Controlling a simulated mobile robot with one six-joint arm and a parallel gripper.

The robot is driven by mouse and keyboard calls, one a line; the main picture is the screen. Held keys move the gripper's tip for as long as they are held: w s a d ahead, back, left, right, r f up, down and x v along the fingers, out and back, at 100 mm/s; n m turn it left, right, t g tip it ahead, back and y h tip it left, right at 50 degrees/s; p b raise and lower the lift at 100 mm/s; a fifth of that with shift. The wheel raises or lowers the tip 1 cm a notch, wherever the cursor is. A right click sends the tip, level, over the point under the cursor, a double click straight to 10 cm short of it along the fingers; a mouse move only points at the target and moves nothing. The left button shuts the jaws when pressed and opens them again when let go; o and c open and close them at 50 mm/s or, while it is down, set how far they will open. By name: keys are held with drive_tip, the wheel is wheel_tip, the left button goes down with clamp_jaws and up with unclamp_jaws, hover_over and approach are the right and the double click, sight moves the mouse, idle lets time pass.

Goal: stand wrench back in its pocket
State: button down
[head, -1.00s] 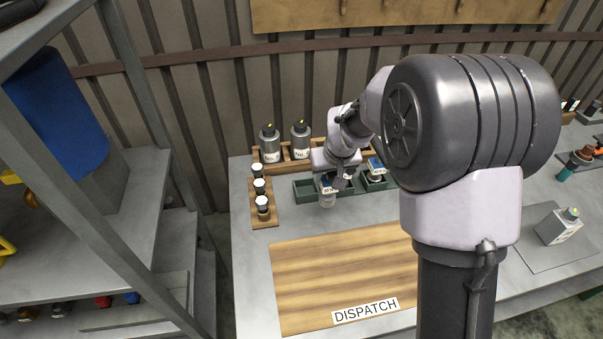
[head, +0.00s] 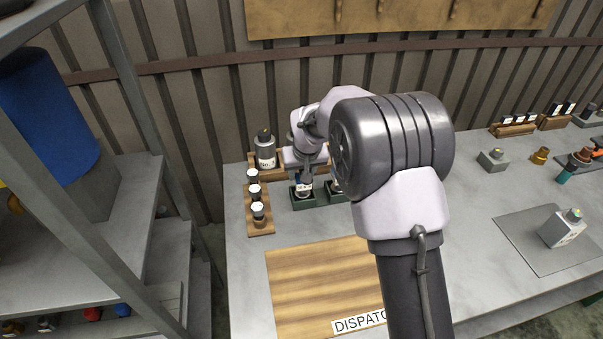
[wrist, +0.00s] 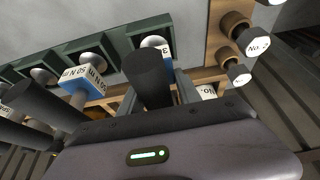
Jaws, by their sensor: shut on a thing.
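My gripper (head: 304,168) is shut on a wrench with a dark handle (wrist: 150,78), seen nearly end-on in the wrist view. Its white-and-blue label, starting with a "3", shows below the handle. The wrench is roughly upright, head down, at the leftmost green pocket (head: 304,201). The same pocket shows in the wrist view (wrist: 134,37). The handle and label hide much of the head, so I cannot tell whether it is fully seated. Another wrench with a blue "50 N m" label (wrist: 84,84) stands in the neighbouring pocket.
A wooden rack with white-capped vials (head: 258,215) stands close left of the pocket. A grey bottle (head: 265,150) stands behind. The wooden DISPATCH board (head: 320,285) lies clear in front. A shelf frame (head: 120,120) stands at the left.

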drive_tip(key=c, duration=0.8)
unclamp_jaws()
drive_tip(key=shift+f, duration=0.1)
drive_tip(key=shift+c, duration=0.2)
drive_tip(key=shift+r, duration=0.25)
drive_tip(key=p+v, duration=0.3)
drive_tip(key=v, duration=0.9)
drive_tip(key=shift+d+p, duration=0.1)
drive_tip(key=shift+p, duration=0.3)
drive_tip(key=s+d+r+m, duration=0.2)
drive_tip(key=s+d+r, duration=0.3)
drive_tip(key=s, duration=0.5)
drive_tip(key=s+d+r+m, duration=0.2)
drive_tip(key=s+r, duration=0.5)
drive_tip(key=s, duration=0.3)
drive_tip(key=s+d+f+m+t+y, duration=0.1)
drive_tip(key=s+m, duration=0.1)
drive_tip(key=s, duration=1.1)
drive_tip(key=shift+s+f+m, duration=0.35)
drive_tip(key=shift+s+m, duration=0.05)
